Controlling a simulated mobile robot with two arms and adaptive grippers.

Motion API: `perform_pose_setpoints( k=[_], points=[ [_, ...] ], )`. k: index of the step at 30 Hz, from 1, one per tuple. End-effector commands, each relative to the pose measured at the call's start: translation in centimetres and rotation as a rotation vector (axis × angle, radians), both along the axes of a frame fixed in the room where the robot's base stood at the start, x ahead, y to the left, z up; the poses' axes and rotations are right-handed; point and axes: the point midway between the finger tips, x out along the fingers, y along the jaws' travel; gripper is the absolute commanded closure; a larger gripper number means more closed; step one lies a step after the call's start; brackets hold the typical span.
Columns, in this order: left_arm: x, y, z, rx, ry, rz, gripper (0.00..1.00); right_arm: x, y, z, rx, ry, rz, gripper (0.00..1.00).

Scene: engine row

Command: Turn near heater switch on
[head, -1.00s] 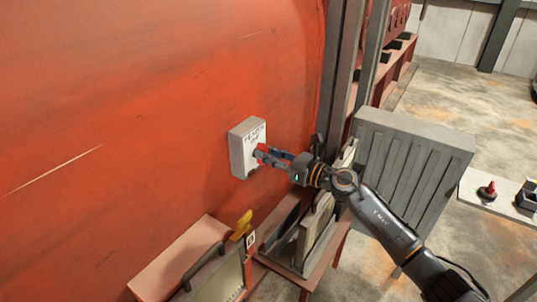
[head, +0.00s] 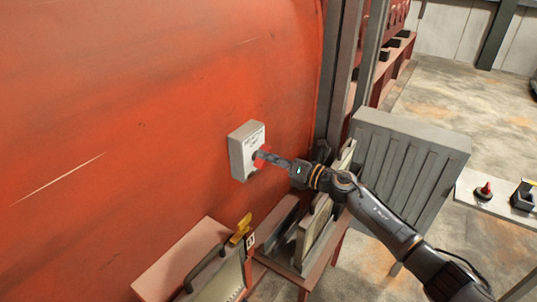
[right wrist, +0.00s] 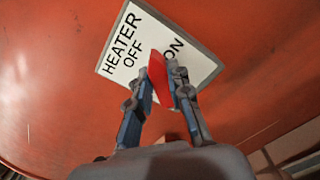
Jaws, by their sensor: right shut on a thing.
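The heater switch is a pale grey box (head: 243,155) on the red wall, with a red handle (head: 262,157) on its front. My right gripper (head: 266,158) reaches it from the right and is shut on the handle. In the right wrist view, the white label (right wrist: 125,50) reads HEATER, OFF and ON, and appears tilted. The red handle (right wrist: 158,76) stands between the fingertips of my right gripper (right wrist: 163,70), over the label between OFF and ON. My left gripper is not in view.
Below the switch are a red ledge (head: 180,258), a yellow lever (head: 240,228) and a rack of panels (head: 318,232). A grey ribbed panel (head: 412,165) stands right of my wrist. A white board (head: 500,205) with a red knob lies farther right.

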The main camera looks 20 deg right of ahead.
Motion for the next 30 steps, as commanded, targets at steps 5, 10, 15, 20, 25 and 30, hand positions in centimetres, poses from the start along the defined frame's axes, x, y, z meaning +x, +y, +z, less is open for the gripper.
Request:
perform_pose_setpoints(
  k=[5,10,15,20,25,30],
  points=[
    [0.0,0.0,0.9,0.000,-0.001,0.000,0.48,0.1,-0.2,0.0,0.133,0.106,-0.002,1.00],
    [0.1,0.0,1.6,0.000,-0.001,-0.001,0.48,0.2,-0.3,-0.1,0.261,0.204,-0.002,1.00],
    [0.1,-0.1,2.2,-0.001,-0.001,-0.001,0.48,0.2,-0.3,-0.2,0.386,0.302,-0.002,1.00],
    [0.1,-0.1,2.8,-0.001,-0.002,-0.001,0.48,0.3,-0.4,-0.4,0.494,0.386,-0.001,1.00],
    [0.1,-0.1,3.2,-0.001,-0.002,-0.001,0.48,0.3,-0.4,-0.6,0.589,0.458,-0.002,1.00],
    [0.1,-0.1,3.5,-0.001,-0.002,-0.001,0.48,0.3,-0.4,-0.7,0.656,0.511,-0.002,1.00]
  ],
)
